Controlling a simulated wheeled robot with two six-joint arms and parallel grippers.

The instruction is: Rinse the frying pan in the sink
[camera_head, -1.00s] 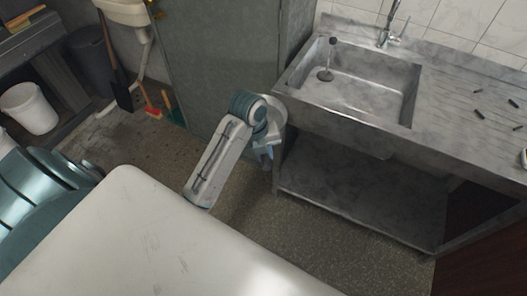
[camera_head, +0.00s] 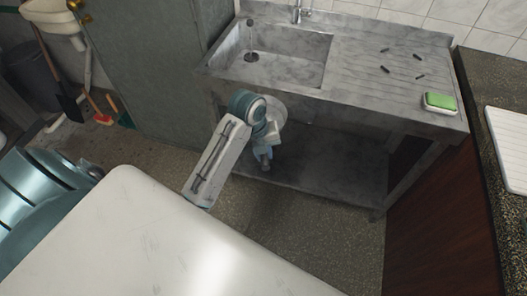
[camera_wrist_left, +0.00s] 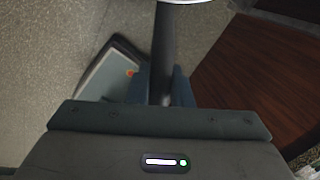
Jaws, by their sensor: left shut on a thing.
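The metal sink (camera_head: 290,70) stands at the top centre in the head view, its basin empty with a dark drain at the left. My left gripper (camera_head: 264,158) hangs in front of the sink unit, below the counter's height in the picture. In the left wrist view my left gripper (camera_wrist_left: 160,88) is shut on the dark handle of the frying pan (camera_wrist_left: 165,45). Only the handle and a sliver of pale rim at the top edge show. My right gripper is not in view.
A faucet (camera_head: 298,12) rises behind the basin. A green and white sponge (camera_head: 440,102) and several small dark bits lie on the drainboard (camera_head: 375,75). A lower shelf (camera_head: 330,165) runs under the sink. A dark wooden cabinet (camera_head: 440,225) stands at the right.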

